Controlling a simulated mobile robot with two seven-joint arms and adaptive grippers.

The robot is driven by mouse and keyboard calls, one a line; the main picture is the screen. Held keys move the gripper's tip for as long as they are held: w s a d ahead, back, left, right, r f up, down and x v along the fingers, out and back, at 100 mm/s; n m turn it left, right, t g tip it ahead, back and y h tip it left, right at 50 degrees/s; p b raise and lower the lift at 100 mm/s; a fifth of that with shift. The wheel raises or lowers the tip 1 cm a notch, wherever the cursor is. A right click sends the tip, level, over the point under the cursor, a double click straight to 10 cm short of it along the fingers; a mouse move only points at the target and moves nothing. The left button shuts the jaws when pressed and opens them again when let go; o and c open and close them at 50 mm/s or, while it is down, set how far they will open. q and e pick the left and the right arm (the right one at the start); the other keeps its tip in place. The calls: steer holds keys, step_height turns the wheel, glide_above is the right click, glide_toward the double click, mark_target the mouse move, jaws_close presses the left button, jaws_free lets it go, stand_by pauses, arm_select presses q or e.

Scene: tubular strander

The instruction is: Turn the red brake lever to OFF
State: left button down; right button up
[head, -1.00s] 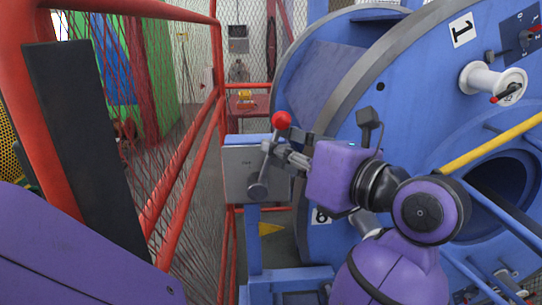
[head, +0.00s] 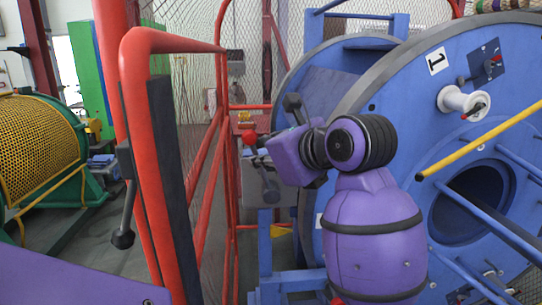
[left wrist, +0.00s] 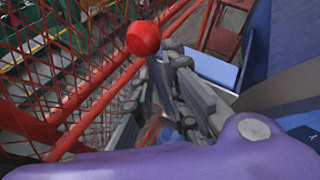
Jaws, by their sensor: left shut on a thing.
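The brake lever is a grey bar with a red ball knob (head: 249,138). In the head view it leans to the left above a grey box (head: 284,215), largely hidden behind my left arm. My left gripper (head: 258,159) is at the lever just below the knob, its fingers partly hidden by its purple body. In the left wrist view the red knob (left wrist: 143,38) stands just beyond the fingertips, and my left gripper (left wrist: 165,75) is shut on the bar. No OFF mark is readable. My right gripper is not in view.
A red railing with mesh (head: 150,45) stands close to the left, with a black panel (head: 172,180) on it. A large blue wheel (head: 385,120) fills the right, with a yellow bar (head: 480,140) in front. Open floor shows at far left.

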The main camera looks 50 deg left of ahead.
arm_select(q)
steer(key=shift+s+a+r+n+t+h, duration=0.15)
steer(key=shift+s+a+n+t+h, duration=0.25)
steer(key=shift+s+n+t+h, duration=0.1)
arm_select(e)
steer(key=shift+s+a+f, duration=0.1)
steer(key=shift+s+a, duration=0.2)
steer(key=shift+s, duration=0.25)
arm_select(q)
steer(key=shift+s, duration=0.1)
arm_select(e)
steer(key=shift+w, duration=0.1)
arm_select(q)
steer(key=c, duration=1.8)
jaws_free()
steer(key=shift+a, duration=0.1)
steer(key=shift+c, duration=0.2)
steer(key=shift+s+a, duration=0.1)
steer(key=shift+s, duration=0.05)
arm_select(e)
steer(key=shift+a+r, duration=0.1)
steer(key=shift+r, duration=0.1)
arm_select(q)
steer(key=shift+f, duration=0.25)
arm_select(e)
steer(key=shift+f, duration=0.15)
arm_select(q)
steer(key=v, duration=1.2)
steer(key=shift+r, duration=0.1)
